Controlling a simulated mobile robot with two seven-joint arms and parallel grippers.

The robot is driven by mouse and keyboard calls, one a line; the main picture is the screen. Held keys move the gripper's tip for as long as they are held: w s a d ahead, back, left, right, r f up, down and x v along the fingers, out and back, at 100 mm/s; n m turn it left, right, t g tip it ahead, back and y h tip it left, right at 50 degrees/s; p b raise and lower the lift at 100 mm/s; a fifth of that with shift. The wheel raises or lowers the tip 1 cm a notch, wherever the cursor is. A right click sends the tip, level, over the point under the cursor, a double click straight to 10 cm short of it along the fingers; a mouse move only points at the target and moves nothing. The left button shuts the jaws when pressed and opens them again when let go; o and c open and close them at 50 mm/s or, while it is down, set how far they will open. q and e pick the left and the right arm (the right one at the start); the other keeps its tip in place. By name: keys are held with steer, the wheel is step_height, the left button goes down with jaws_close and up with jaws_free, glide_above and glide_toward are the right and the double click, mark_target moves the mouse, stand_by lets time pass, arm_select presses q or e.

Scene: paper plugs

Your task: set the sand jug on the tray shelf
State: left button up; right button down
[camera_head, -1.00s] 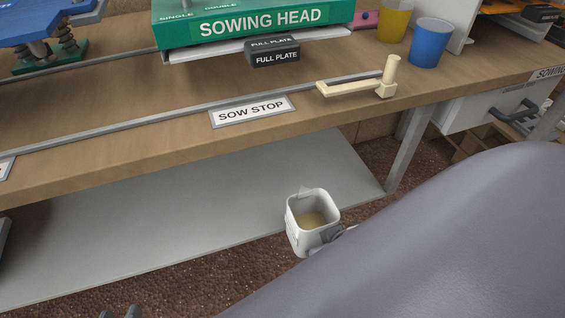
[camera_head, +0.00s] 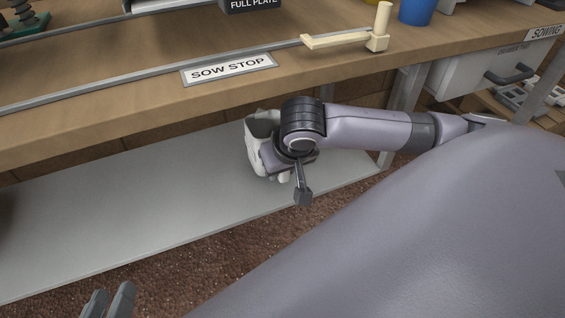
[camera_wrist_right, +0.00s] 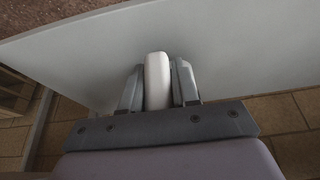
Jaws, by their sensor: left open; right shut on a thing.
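The white sand jug (camera_head: 257,130) is over the right part of the tray shelf (camera_head: 120,210) in the head view, below the bench edge. I cannot tell whether its base touches the shelf. My right arm and wrist hide much of the jug, and the sand inside does not show now. My right gripper (camera_wrist_right: 158,88) is shut on the jug's white handle (camera_wrist_right: 157,70) in the right wrist view, one finger on each side. My left gripper (camera_head: 108,300) is open and empty at the bottom left of the head view, only its fingers showing.
The wooden bench top (camera_head: 130,110) overhangs the shelf, with a SOW STOP label (camera_head: 229,68) on its edge and a cream lever (camera_head: 350,40) above. A metal leg (camera_head: 402,100) stands at the shelf's right end.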

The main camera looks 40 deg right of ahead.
steer(key=shift+s+f, duration=0.2)
steer(key=shift+f, duration=0.5)
arm_select(q)
steer(key=shift+s+a, duration=0.25)
steer(key=shift+a, duration=0.2)
steer(key=shift+r, duration=0.1)
arm_select(e)
steer(key=shift+f, duration=0.1)
steer(key=c, duration=0.8)
jaws_free()
steer(key=shift+c, duration=0.2)
arm_select(q)
steer(key=shift+w, duration=0.1)
